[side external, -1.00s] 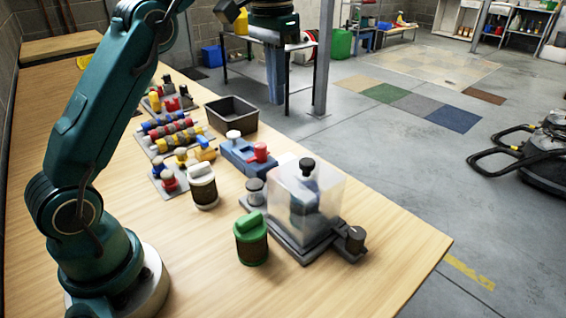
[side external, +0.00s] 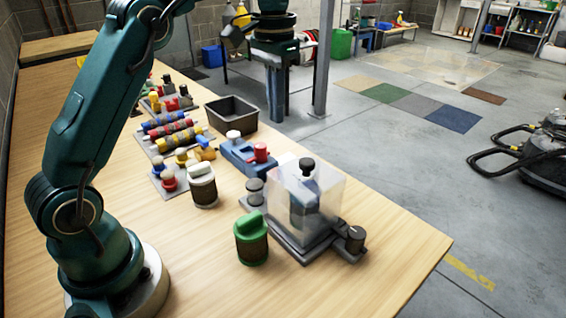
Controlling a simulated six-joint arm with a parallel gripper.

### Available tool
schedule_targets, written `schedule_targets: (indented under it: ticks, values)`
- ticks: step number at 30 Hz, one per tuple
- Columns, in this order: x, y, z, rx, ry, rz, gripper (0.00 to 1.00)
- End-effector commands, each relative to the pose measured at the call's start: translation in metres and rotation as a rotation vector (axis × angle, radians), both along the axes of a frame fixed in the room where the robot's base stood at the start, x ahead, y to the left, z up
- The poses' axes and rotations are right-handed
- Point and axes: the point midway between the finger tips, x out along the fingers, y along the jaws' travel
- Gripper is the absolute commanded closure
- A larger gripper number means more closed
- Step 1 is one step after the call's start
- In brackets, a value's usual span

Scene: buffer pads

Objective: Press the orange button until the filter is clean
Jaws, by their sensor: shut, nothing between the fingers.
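My gripper (side external: 276,115) points straight down in the upper middle, its teal fingers together and empty. In the picture it hangs just right of the dark tray, clear of the parts on the bench. I cannot make out a clearly orange button; a yellow-orange piece (side external: 204,151) sits between the striped rollers and the blue fixture. No part is plainly recognisable as the filter. A cloudy clear box (side external: 325,200) with a black knob covers blurred blue and dark parts on a grey base (side external: 290,246).
A green-topped canister (side external: 252,240) and a white-topped canister (side external: 202,186) stand in front. A blue fixture (side external: 236,157) has red and white knobs. Striped rollers (side external: 172,134) and a dark empty tray (side external: 233,113) are farther back. The bench front (side external: 200,270) is clear.

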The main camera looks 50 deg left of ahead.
Motion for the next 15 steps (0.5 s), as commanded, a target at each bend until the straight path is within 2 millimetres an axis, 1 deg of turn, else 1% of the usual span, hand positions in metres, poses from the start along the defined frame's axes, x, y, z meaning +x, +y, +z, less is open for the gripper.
schedule_targets:
  ticks: [8, 13, 15]
  values:
    - [-0.001, 0.000, -0.030, -0.001, 0.003, 0.000, 1.00]
    - [-0.001, -0.001, -0.055, -0.001, 0.004, 0.000, 1.00]
    - [0.000, -0.001, -0.068, -0.001, 0.005, -0.001, 1.00]
